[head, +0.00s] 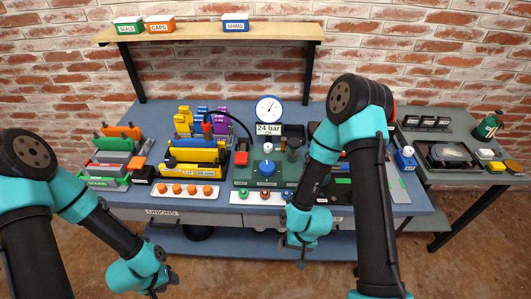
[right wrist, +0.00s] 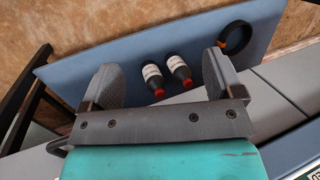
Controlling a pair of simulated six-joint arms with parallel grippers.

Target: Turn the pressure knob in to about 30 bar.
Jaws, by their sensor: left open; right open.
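The blue pressure knob (head: 267,168) sits on a dark green panel block (head: 242,178) at the middle of the bench. Above it is a round white gauge (head: 269,110) with a blue rim. The sign under the gauge (head: 268,128) reads 24 bar; its smaller second line is hard to read. My right gripper (head: 301,256) is open and empty, below and to the right of the knob, in front of the bench edge. It also shows open in the right wrist view (right wrist: 162,75). My left gripper (head: 158,290) is open, low at the left, far from the knob.
Two dark bottles (right wrist: 180,70) and a black ring (right wrist: 235,37) lie on the lower shelf.

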